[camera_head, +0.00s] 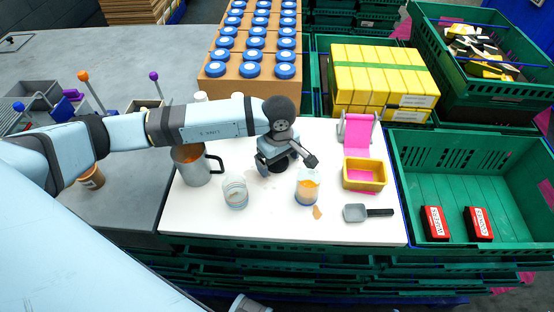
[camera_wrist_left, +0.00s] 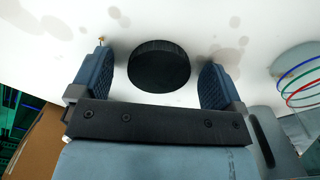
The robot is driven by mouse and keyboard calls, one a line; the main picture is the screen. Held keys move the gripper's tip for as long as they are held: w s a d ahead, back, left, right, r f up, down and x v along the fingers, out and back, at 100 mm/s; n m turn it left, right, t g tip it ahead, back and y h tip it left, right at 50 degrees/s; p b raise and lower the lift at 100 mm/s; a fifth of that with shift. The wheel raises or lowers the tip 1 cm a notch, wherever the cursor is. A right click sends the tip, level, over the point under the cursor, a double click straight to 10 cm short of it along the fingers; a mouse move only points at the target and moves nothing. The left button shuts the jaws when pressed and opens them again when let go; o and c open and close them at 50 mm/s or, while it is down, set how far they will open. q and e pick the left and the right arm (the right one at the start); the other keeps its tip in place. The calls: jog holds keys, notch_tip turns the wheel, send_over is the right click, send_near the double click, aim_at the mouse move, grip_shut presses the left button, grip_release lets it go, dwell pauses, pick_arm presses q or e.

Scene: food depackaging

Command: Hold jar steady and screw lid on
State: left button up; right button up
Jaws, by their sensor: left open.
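My left gripper (camera_head: 278,168) is over the middle of the white board in the head view, its fingers pointing down. In the left wrist view, the open gripper (camera_wrist_left: 166,80) has a round black lid (camera_wrist_left: 160,64) between its blue-grey fingers, with gaps on both sides. The lid is mostly hidden under the gripper in the head view. A clear glass jar (camera_head: 235,192) stands upright left of the gripper. Another clear jar (camera_head: 307,188), with orange and blue contents, stands to its right. A clear vessel with coloured rings (camera_wrist_left: 300,85) shows in the wrist view. My right gripper is not seen.
A grey mug (camera_head: 195,170) stands on the board's left. A yellow tray (camera_head: 364,175), a pink-belted stand (camera_head: 357,132) and a black-handled scoop (camera_head: 358,213) are on the right. A green crate (camera_head: 400,212) with two red packs is beyond. Blue-capped bottles stand behind.

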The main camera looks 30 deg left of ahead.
aim_at(278, 162)
pick_arm(q)
jog(key=c, duration=1)
jog(key=shift+r, duration=0.1)
notch_tip(278, 162, up, 20)
jog(key=shift+f+b, duration=0.1)
jog(key=shift+b, duration=0.7)
